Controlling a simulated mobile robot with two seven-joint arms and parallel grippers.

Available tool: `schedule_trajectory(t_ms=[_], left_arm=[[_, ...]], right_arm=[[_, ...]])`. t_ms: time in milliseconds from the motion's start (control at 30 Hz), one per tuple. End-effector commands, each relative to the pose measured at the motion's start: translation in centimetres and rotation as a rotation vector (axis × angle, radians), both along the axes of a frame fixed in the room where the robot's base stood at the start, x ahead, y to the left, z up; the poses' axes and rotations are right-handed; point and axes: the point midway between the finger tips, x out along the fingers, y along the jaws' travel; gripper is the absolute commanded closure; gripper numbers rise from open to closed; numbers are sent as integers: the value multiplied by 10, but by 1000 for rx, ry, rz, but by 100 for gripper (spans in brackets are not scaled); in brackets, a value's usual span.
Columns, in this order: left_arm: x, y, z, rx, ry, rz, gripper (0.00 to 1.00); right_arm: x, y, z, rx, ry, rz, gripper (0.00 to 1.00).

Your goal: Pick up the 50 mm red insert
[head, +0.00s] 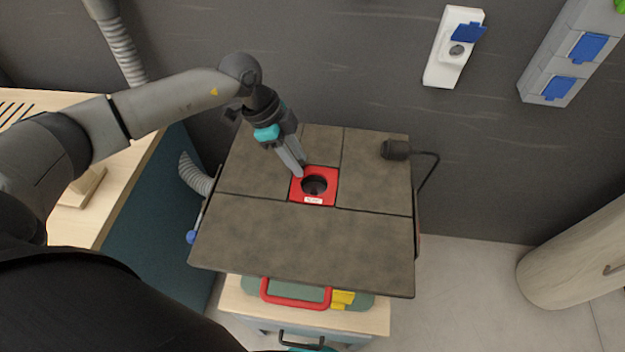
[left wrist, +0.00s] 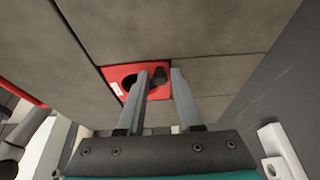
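The red insert (head: 328,174) is a square red plate with a round dark hole and a small white label. It lies in the middle of the brown table top (head: 300,240). My left gripper (head: 300,169) points down at the insert's upper left corner. In the left wrist view the fingers of the gripper (left wrist: 160,72) are apart. One finger overlaps the hole of the insert (left wrist: 118,73), and the other lies at its right edge. I cannot tell whether the fingertips touch the insert. My right gripper is not in view.
A black lamp-like fitting on a bent arm (head: 397,150) stands at the table's upper right corner. A red handle (head: 295,303) and yellow pieces (head: 343,297) show below the front edge. A wall with sockets (head: 455,48) is behind. The front of the table top is clear.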

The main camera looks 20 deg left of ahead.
Motion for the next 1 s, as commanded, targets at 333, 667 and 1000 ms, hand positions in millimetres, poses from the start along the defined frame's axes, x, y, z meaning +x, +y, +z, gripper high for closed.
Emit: schedule_trajectory(t_ms=[333, 667, 1000], left_arm=[[0, 0, 0, 0, 0, 0, 100], [0, 0, 1, 0, -1, 0, 100], [1, 0, 11, -1, -2, 1, 100]], right_arm=[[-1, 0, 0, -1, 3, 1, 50], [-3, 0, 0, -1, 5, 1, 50], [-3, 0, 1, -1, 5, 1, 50]])
